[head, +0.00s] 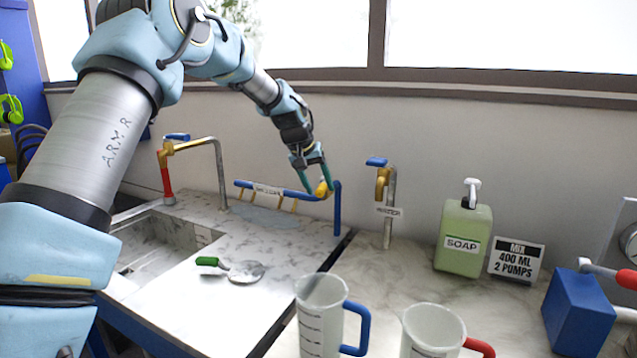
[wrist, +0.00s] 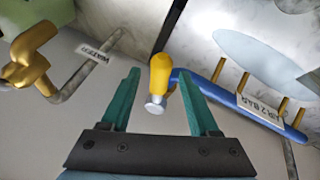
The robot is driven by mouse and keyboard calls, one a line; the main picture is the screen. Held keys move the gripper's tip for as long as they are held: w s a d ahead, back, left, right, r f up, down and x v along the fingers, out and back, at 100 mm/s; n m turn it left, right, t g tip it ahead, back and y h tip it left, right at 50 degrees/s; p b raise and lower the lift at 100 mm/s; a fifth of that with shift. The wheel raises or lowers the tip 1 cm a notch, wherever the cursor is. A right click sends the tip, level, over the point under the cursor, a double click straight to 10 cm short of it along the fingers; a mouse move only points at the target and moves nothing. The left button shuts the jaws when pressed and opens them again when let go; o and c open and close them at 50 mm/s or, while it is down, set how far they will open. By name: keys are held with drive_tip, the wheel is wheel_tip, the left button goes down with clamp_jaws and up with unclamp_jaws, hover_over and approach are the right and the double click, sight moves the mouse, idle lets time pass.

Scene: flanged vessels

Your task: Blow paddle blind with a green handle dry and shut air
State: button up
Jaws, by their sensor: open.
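The paddle blind with a green handle (head: 230,268) lies flat on the marble counter, its handle to the left and its grey disc to the right. The blue air pipe (head: 285,191) runs level above the back of the counter, with several yellow nozzles and a label. A yellow valve handle (head: 322,189) sits at its right end. My gripper (head: 317,182) is open at this handle. In the wrist view the yellow handle (wrist: 159,77) stands between the two green fingers, with a gap on each side. Whether the paddle blind is wet cannot be told.
A pale blue patch (head: 265,217) lies under the nozzles. A sink (head: 160,245) is at left, with a tap (head: 168,155). A water tap (head: 383,180) stands right of the air pipe. Two jugs (head: 320,310) (head: 430,330) and a soap bottle (head: 463,235) stand on the right counter.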

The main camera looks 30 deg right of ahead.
drive_tip(key=shift+c, duration=0.3)
clamp_jaws()
idle(1.1)
